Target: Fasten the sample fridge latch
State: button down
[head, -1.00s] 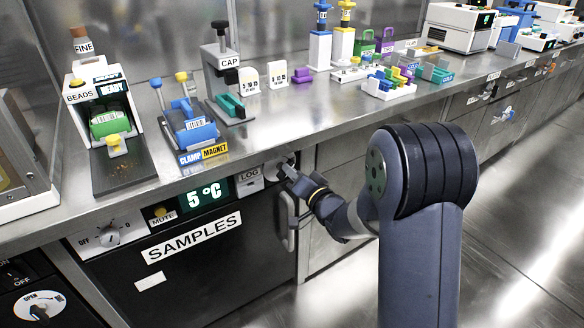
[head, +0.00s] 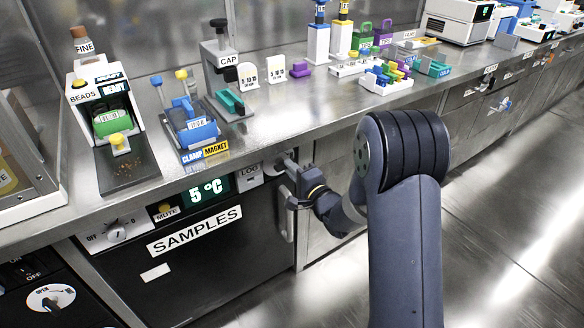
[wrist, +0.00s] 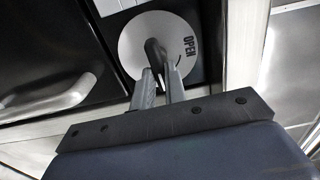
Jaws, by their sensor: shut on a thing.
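The sample fridge (head: 205,265) is a black door panel marked SAMPLES under the bench, with a 5 °C display above the label. Its latch is a knob on a round pale dial at the fridge's upper right corner. In the wrist view the dial (wrist: 135,55) shows the word OPEN on its right side, and the dark latch knob (wrist: 155,50) stands at its middle. My gripper (wrist: 161,72) is shut on the latch knob. In the head view my gripper (head: 290,165) reaches the dial from the right and hides most of it.
The vertical door handle (head: 286,215) is just below my gripper. A MUTE button (head: 165,212) and an OFF dial (head: 116,234) are on the fridge panel. The floor at right is clear.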

dwell(0.4)
jog(key=c, duration=1.4)
grip_release()
jog(key=shift+c, duration=0.2)
jog(key=p+v, duration=0.1)
jog(key=v, duration=0.9)
jog(key=shift+s+d, duration=0.25)
jog(key=shift+s, duration=0.1)
